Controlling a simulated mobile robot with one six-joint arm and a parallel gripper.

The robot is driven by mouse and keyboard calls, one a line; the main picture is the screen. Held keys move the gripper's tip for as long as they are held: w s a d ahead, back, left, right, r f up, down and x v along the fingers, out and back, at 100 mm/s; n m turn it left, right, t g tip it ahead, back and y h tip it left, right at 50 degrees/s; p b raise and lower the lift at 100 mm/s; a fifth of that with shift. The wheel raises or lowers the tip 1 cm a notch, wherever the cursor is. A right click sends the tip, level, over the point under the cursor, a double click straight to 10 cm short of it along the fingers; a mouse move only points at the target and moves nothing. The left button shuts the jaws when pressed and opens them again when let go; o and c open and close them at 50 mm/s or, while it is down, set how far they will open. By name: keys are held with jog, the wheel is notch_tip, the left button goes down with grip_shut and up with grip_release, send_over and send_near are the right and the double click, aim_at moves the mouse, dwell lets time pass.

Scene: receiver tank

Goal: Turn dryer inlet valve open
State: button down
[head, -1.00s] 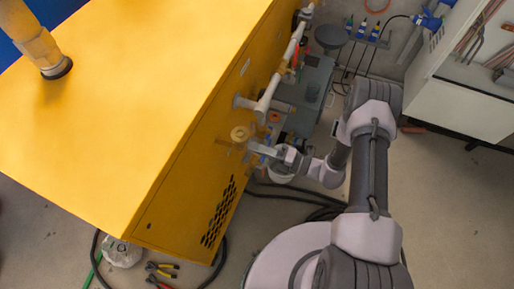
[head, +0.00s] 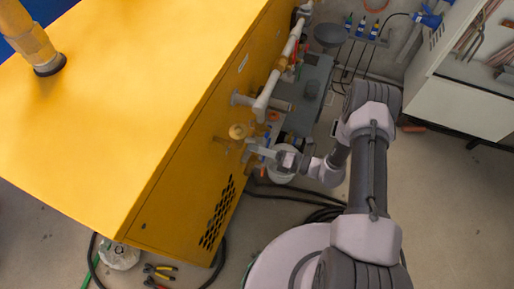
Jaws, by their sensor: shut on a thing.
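The big yellow cabinet (head: 150,120) fills the left and middle of the head view. A brass-coloured round fitting with a short stub (head: 237,132) stands out from its right side; it looks like the valve, but I cannot tell for sure. My gripper (head: 252,150) is at the cabinet's side, just below and right of this fitting. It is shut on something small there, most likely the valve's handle. The handle and the fingertips are too small and partly hidden to make out their angle.
A white pipe (head: 270,88) runs along the cabinet side above my gripper. Black hoses and pliers (head: 160,270) lie on the floor.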

jog(key=c, duration=1.4)
grip_release()
jog(key=p+v, duration=0.3)
jog(key=v, duration=1.4)
jog(key=shift+d, duration=0.25)
